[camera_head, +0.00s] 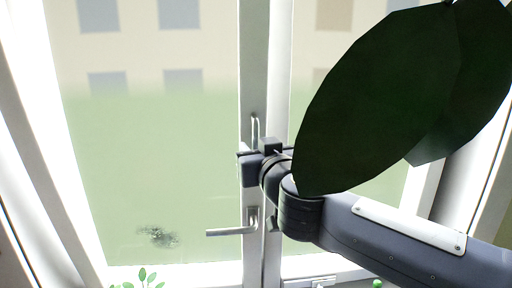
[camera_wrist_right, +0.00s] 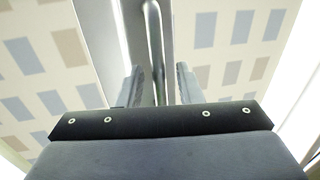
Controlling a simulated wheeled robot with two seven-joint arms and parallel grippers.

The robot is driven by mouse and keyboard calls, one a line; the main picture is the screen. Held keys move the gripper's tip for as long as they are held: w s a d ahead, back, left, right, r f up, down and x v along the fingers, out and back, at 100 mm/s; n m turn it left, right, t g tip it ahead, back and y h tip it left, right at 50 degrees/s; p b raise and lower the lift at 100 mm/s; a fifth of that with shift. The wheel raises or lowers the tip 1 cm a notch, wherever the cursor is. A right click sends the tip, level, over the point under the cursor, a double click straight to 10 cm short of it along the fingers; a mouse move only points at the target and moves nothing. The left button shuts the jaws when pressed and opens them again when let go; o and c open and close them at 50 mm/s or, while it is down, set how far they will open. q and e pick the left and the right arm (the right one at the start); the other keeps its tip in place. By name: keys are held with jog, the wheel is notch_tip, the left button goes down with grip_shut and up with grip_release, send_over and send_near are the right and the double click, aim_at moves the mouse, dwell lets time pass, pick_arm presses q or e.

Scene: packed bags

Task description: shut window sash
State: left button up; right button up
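The window sash (camera_head: 253,60) is a white-framed pane on the left, with its upright stile near the middle of the head view. A lever handle (camera_head: 232,231) points left from the stile. Above it is a slim upright pull bar (camera_head: 255,128), which also shows in the right wrist view (camera_wrist_right: 153,40). My right gripper (camera_head: 250,150) is at the stile, just below the visible part of the bar. In the right wrist view its fingers (camera_wrist_right: 159,85) stand apart, with the bar between them; contact is not clear. The sash's exact angle cannot be told. My left gripper is out of view.
Large dark green leaves (camera_head: 385,95) hang in front of the right pane and hide part of my right arm. A small plant (camera_head: 141,280) stands at the bottom left. A pale building and green ground show through the glass.

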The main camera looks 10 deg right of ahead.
jog(key=shift+w, duration=0.6)
grip_shut()
